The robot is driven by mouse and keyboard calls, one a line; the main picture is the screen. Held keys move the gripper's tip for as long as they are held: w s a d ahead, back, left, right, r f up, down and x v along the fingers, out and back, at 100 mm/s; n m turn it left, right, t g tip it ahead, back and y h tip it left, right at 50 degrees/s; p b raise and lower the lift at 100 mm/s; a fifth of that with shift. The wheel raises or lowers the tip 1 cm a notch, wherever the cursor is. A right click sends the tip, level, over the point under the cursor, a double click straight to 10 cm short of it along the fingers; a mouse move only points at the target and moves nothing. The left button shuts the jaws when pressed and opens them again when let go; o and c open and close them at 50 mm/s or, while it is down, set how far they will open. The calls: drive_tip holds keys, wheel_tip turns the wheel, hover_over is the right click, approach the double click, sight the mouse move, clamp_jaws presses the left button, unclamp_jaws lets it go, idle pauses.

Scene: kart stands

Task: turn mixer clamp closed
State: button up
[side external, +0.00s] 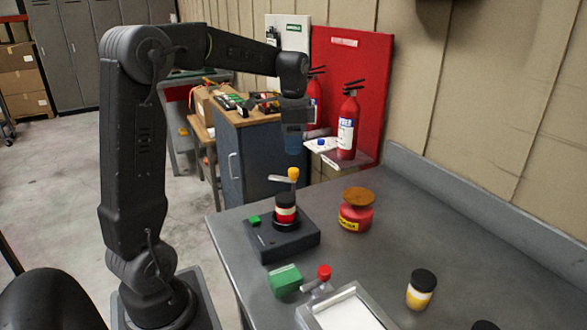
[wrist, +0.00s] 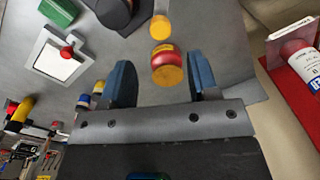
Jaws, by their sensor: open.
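The mixer (side external: 287,243) is a dark square base with a green button and a black-and-red container on top. Its clamp is a pale lever with a yellow knob (side external: 293,174), raised above the container. My gripper (side external: 293,146) is open and empty, pointing down above the knob and apart from it. In the wrist view my gripper (wrist: 160,62) shows two blue-padded fingers spread apart. The yellow knob (wrist: 160,27) appears just beyond the gap between them, beside the dark mixer (wrist: 118,10), which is cut off by the frame's top edge.
A red jar with a brown lid (side external: 356,214) stands right of the mixer. In front are a green block (side external: 285,279), a white-topped tray with a red-knobbed lever (side external: 323,272), and a yellow-and-white jar (side external: 421,291). Fire extinguishers (side external: 348,128) stand behind. The table's right side is mostly clear.

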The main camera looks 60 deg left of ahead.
sight(294, 169)
wheel_tip(294, 169, down, 8)
drive_tip(key=shift+w+a+r, duration=0.1)
drive_tip(key=shift+a, duration=0.05)
idle(0.3)
drive_tip(key=c, duration=0.9)
